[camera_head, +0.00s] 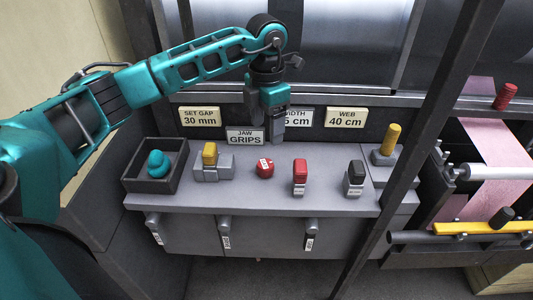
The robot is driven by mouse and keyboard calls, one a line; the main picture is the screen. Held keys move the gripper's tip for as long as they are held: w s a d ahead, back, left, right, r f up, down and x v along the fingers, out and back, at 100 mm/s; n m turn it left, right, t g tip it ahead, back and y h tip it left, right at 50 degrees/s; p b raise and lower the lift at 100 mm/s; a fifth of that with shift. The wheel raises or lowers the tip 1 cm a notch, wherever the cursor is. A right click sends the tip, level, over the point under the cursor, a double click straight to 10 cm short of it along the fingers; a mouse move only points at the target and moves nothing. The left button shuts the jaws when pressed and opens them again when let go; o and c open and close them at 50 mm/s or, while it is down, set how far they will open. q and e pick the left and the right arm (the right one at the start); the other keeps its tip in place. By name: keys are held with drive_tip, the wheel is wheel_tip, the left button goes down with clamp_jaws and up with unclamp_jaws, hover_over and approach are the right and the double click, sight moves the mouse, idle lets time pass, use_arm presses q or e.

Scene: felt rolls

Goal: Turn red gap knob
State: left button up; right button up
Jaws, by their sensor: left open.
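A round red knob (265,168) with a small white label sits on the grey console (225,196), near its middle. A red-topped lever (300,173) stands to its right. My left gripper (277,136) is open and points down, above and behind the round red knob and apart from it. It partly covers the "WIDTH" sign (298,118). The knob itself is unobstructed in this view. My right gripper is not in view.
A dark tray (135,183) with a teal object (158,164) stands at the left. A yellow-topped lever (209,154), a black-topped lever (355,174) and a yellow handle (390,139) stand along the console. A dark post (417,136) crosses at right.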

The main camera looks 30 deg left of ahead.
sight(267, 163)
use_arm(q)
wheel_tip(267, 163, down, 12)
drive_tip(key=shift+r, duration=0.1)
idle(0.4)
drive_tip(key=c, duration=1)
drive_tip(key=shift+c, duration=0.3)
